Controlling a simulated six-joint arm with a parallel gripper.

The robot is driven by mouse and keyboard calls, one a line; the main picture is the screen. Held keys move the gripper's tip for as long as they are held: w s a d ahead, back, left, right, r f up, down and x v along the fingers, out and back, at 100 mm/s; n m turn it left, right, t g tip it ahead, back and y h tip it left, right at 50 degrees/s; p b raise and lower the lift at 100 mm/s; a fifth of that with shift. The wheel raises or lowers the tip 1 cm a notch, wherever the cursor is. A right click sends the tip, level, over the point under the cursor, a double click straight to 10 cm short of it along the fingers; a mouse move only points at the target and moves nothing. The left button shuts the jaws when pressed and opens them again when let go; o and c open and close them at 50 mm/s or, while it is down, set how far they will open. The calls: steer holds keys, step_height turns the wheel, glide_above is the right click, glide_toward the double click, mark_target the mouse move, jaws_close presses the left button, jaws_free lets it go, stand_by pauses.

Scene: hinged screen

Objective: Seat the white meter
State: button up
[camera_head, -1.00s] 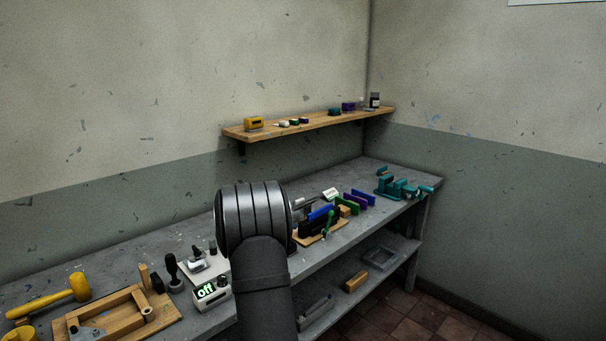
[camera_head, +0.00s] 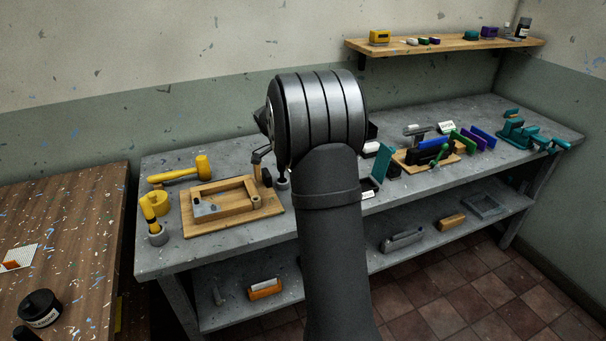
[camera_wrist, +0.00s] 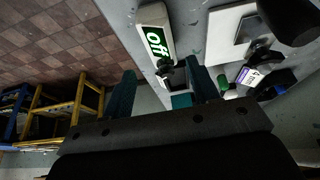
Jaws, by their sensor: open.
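A white unit with a lit green screen reading "off" (camera_wrist: 155,40), which appears to be the white meter, stands on the grey bench in the wrist view. My gripper (camera_wrist: 164,83) is open, with its two teal fingers near the lower end of this unit. A small dark part shows between the fingertips; I cannot tell whether it belongs to the unit. A white plate (camera_wrist: 226,36) with a dark fitting lies to the right of the unit. In the head view my arm hides the gripper and most of this area.
On the grey bench (camera_head: 225,160), a yellow mallet (camera_head: 180,171) and a wooden frame (camera_head: 235,203) lie left of my arm. Coloured tools and a teal vise (camera_head: 525,132) stand right. A wooden shelf (camera_head: 455,47) holds small items. A brown table (camera_head: 85,215) is at left.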

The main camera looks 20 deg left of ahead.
steer(key=x, duration=0.7)
steer(key=shift+w+d+f, duration=0.1)
steer(key=shift+d+f, duration=0.05)
steer(key=shift+f, duration=0.15)
steer(key=c, duration=0.8)
steer(key=shift+r, duration=2.05)
steer(key=w+d+r, duration=0.1)
steer(key=w+d, duration=0.2)
steer(key=w, duration=0.1)
steer(key=w+d+r, duration=0.1)
steer(key=w+d, duration=0.3)
steer(key=w+d+r, duration=0.1)
steer(key=w+d, duration=0.3)
steer(key=shift+w+r, duration=0.2)
steer(key=shift+w, duration=0.05)
